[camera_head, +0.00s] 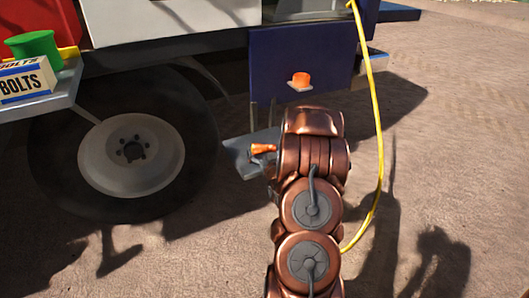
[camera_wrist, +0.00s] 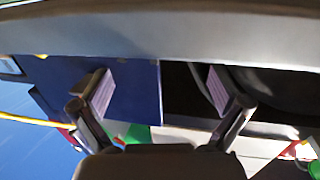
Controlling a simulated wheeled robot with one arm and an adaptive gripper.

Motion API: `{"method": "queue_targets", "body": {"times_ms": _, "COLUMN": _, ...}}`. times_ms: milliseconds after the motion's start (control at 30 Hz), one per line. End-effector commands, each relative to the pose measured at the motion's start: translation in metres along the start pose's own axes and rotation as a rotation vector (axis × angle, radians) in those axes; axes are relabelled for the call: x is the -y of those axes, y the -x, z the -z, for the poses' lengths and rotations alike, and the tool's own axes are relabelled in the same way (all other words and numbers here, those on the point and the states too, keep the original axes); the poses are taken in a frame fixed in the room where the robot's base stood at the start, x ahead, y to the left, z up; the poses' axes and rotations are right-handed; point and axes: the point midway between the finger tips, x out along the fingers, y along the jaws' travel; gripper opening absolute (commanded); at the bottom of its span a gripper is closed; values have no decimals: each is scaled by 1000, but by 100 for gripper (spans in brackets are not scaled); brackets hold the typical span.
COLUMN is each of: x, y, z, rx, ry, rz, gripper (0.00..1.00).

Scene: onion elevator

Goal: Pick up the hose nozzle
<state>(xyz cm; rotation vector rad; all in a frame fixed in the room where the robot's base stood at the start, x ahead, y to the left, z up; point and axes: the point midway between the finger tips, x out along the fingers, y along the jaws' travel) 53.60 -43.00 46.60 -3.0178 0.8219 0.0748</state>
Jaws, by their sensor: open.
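An orange, tapered piece that looks like the hose nozzle (camera_head: 262,149) lies on a grey step (camera_head: 243,160) low on the vehicle, just left of my arm in the head view. I cannot make it out in the wrist view. My gripper (camera_wrist: 158,92) is open in the wrist view, its two fingers wide apart with nothing held between them. Behind the fingers are a blue panel and a dark area. In the head view my copper arm hides the gripper and part of the step.
A yellow hose (camera_head: 377,120) hangs down right of my arm. An orange fitting (camera_head: 301,79) sits on the blue panel (camera_head: 335,55). A wheel (camera_head: 130,153), a bolts box (camera_head: 27,81) and a green container (camera_head: 35,48) are at left. The ground at right is open.

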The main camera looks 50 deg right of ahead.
Motion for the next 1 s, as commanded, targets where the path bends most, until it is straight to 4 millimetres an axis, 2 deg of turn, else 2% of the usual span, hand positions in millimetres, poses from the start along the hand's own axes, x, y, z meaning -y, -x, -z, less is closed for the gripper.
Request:
{"method": "queue_targets", "body": {"times_ms": 200, "x": 0, "y": -24, "z": -3, "rx": 0, "ry": 1, "rz": 1, "gripper": 99}}
{"method": "queue_targets", "body": {"times_ms": 467, "x": 0, "y": -26, "z": -1, "rx": 1, "ry": 0, "rz": 0, "gripper": 99}}
{"method": "queue_targets", "body": {"times_ms": 1000, "x": -1, "y": -26, "z": -2, "rx": 3, "ry": -1, "rz": -1, "gripper": 44}}
